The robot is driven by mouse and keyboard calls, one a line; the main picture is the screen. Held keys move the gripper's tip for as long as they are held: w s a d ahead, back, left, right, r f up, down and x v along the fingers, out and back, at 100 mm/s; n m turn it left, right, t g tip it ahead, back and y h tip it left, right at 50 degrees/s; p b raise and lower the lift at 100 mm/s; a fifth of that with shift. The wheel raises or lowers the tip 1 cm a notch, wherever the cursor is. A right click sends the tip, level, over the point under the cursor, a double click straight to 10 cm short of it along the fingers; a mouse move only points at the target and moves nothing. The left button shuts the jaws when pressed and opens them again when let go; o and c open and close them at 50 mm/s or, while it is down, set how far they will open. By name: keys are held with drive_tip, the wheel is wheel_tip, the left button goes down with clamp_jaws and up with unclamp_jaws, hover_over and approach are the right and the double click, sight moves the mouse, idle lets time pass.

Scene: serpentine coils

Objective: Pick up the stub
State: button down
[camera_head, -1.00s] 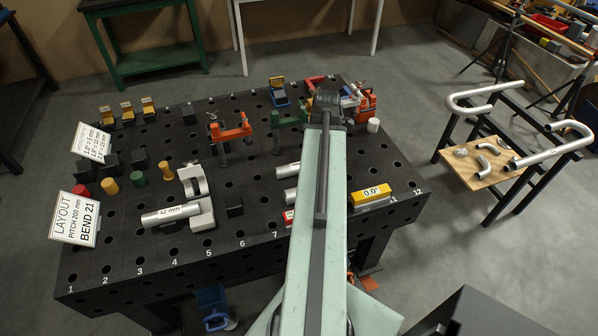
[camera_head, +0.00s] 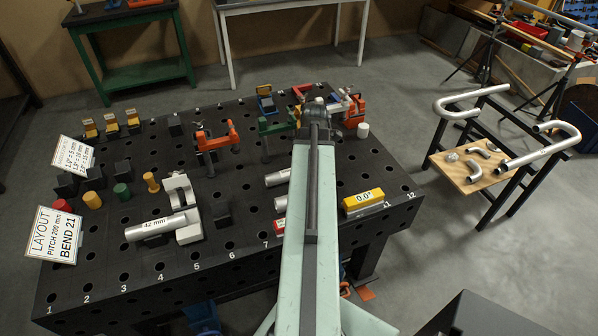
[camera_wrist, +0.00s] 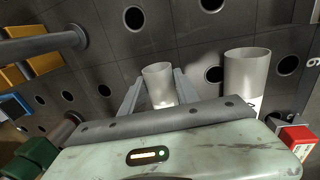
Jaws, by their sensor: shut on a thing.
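The stub, a short plain metal tube (camera_wrist: 158,86), stands between the two fingers of my gripper (camera_wrist: 160,95) in the wrist view. The fingers are closed on its sides. In the head view, the end of a silver tube (camera_head: 277,178) shows left of my arm; this looks like the same stub, with the rest hidden behind the arm. My gripper's fingers are hidden there too. I cannot tell whether the stub is clear of the black table top (camera_head: 110,262).
A second tube (camera_wrist: 246,80) with a label is close right of the stub, beside a red block (camera_wrist: 297,140). A yellow 0.0° block (camera_head: 362,202) is right of my arm. Orange (camera_head: 215,140) and green clamps (camera_head: 278,125) stand behind. A 42 mm pipe (camera_head: 158,227) lies left.

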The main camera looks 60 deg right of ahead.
wheel_tip(320, 180, up, 10)
drive_tip(key=p, duration=0.9)
drive_tip(key=shift+r+p, duration=0.1)
drive_tip(key=shift+p, duration=0.3)
wheel_tip(320, 180, down, 2)
drive_tip(key=shift+b, duration=0.95)
drive_tip(key=shift+r, duration=0.2)
